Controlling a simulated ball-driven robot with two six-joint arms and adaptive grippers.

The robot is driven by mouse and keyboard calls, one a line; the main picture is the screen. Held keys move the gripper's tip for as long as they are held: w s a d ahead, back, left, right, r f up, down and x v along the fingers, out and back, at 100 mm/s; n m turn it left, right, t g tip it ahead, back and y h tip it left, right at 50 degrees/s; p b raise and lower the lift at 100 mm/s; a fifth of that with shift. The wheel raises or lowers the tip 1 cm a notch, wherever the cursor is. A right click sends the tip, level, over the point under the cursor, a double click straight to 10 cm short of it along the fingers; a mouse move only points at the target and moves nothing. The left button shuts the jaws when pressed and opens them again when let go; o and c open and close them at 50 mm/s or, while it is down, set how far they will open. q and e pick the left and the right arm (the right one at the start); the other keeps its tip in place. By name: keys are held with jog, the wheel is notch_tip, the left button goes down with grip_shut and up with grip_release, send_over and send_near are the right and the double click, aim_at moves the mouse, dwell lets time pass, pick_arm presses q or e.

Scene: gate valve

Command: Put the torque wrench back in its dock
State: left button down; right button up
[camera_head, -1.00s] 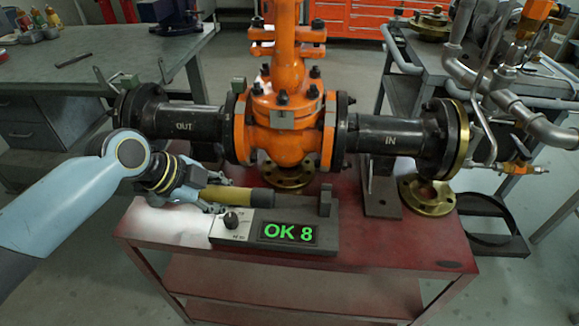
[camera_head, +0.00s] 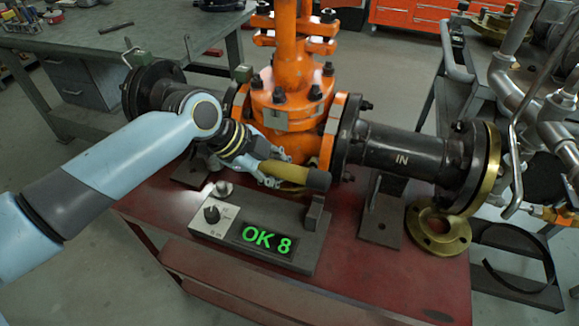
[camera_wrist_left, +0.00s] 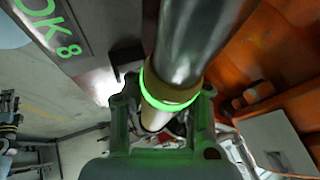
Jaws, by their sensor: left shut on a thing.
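The torque wrench (camera_head: 297,174) shows its yellow grip and dark end in the head view. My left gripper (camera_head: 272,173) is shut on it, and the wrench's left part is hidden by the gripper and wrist. The wrench is above and behind the dock (camera_head: 303,251), a grey base with an upright post (camera_head: 313,213); its dark end appears above the post. In the left wrist view the wrench's metal shaft (camera_wrist_left: 190,45) with a glowing green ring (camera_wrist_left: 165,98) passes between the fingers of my gripper (camera_wrist_left: 162,118). My right gripper is not in view.
The dock's display (camera_head: 267,240) reads "OK 8", with a black knob (camera_head: 212,213) beside it. An orange gate valve (camera_head: 292,100) with dark flanged pipes stands close behind the wrench. A brass flange (camera_head: 438,228) lies on the red cart (camera_head: 370,275) at the right.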

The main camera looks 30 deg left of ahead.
pick_arm(q)
jog(key=shift+s+a+r, duration=0.1)
jog(key=shift+p, duration=0.3)
jog(key=shift+f+b, duration=0.75)
jog(key=shift+f, duration=0.15)
jog(key=shift+f+b, duration=2.15)
jog(key=shift+f, duration=0.7)
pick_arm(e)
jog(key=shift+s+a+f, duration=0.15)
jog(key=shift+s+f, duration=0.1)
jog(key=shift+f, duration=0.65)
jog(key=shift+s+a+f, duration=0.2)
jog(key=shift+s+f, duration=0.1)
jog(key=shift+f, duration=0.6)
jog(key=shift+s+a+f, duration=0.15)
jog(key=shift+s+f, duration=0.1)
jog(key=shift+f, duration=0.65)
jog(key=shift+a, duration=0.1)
pick_arm(q)
jog(key=c, duration=1.2)
grip_release()
